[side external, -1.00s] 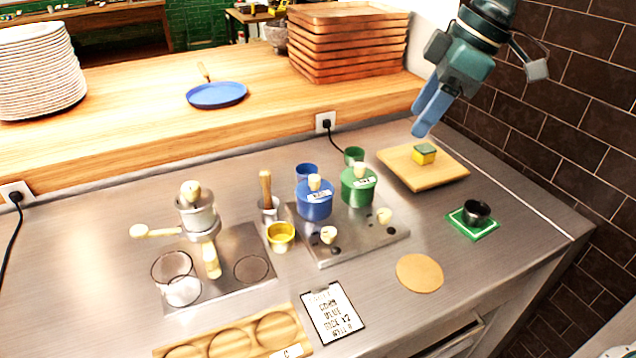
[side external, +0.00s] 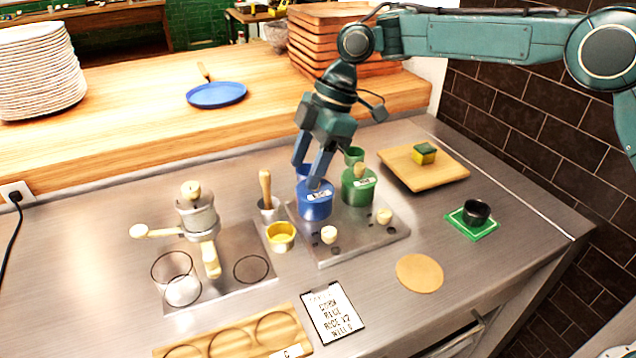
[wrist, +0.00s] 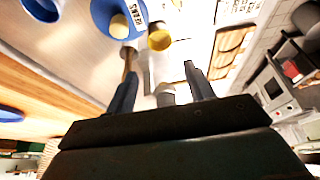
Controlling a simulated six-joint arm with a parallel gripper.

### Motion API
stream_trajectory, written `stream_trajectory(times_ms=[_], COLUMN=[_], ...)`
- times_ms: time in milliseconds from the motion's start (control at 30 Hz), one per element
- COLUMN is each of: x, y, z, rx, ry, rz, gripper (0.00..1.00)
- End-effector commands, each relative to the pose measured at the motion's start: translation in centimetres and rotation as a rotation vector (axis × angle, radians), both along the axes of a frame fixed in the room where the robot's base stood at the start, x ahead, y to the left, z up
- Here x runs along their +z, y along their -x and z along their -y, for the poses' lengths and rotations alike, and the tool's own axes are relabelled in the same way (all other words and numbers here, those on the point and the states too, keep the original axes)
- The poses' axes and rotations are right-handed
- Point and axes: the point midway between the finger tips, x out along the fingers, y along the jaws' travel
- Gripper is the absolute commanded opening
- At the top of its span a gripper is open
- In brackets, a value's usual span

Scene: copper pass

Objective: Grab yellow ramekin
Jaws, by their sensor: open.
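The yellow ramekin (side external: 281,238) is a small open cup on the steel counter, left of the blue pot and in front of the wooden-handled tool. It also shows in the wrist view (wrist: 159,40), near the top, beyond my fingers. My gripper (side external: 311,180) is open and empty, pointing down over the blue lidded pot (side external: 314,206), behind and to the right of the ramekin. In the side view its fingers cover part of the pot's lid. In the wrist view the two fingers of my gripper (wrist: 157,85) are spread apart.
A wooden-handled tool in a metal cup (side external: 266,190) stands just behind the ramekin. A green pot (side external: 358,186) stands right of the blue one. A metal press (side external: 196,215) stands to the left. An order card (side external: 332,312) lies in front on open counter.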

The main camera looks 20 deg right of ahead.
Motion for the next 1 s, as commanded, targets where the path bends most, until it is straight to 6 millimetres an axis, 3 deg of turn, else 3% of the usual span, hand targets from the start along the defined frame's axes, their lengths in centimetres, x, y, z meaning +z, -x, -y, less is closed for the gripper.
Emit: stream_trajectory(times_ms=[367,800,1000], x=[-1.1,-6.7,-8.0], y=[0.0,0.0,0.0], z=[-0.5,-2.8,-3.3], rx=[0.002,0.003,0.002], ry=[-0.001,0.001,0.000], rz=[-0.002,-0.003,-0.001], gripper=[0.53,0.53,0.53])
